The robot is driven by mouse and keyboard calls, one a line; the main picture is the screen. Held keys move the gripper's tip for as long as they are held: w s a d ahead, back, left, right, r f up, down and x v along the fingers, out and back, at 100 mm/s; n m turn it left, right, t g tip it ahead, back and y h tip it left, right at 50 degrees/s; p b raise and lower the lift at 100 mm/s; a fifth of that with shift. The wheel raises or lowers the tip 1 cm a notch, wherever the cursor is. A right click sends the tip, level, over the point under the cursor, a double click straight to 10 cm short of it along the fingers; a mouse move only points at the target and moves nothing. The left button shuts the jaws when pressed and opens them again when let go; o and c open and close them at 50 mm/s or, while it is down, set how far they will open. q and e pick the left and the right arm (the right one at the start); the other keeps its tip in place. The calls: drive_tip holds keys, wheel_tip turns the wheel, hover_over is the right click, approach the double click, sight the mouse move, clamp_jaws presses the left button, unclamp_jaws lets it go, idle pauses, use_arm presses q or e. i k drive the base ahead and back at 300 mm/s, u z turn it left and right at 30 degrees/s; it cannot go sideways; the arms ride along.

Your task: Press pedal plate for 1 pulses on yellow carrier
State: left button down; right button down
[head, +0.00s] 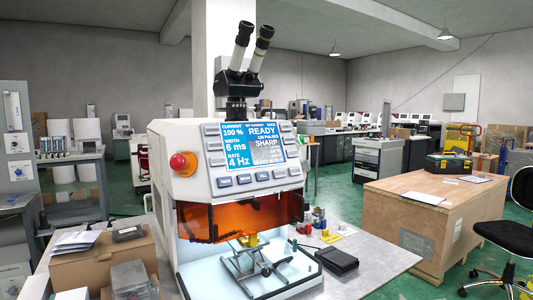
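A white machine with a binocular eyepiece stands in the middle; its blue display (247,147) shows READY, 100 %, 6 ms and 4 Hz. A dark flat pedal-like plate (337,261) lies on the grey table right of the machine. A small yellow piece (249,241), perhaps the yellow carrier, sits on a metal stage (255,267) in the lit chamber, below the orange shield (240,219). Another flat yellow item (330,238) lies behind the plate. Neither of my grippers is in view.
A red knob (182,164) sticks out from the machine's left side. Small parts (304,227) stand behind the plate. The table's (385,257) right end is clear. A cardboard box (103,265) stands at left, a wooden crate (421,213) and a black chair (510,228) at right.

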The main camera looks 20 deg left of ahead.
sight(341, 259)
drive_tip(key=z, duration=0.25)
drive_tip(key=k, duration=0.6)
drive_tip(key=z, duration=0.6)
drive_tip(key=k, duration=0.75)
drive_tip(key=z, duration=0.5)
drive_tip(key=i, duration=3.2)
drive_tip(key=u, duration=1.35)
drive_tip(key=i, duration=1.2)
drive_tip(key=u, duration=1.45)
drive_tip(key=i, duration=0.35)
drive_tip(key=u, duration=0.2)
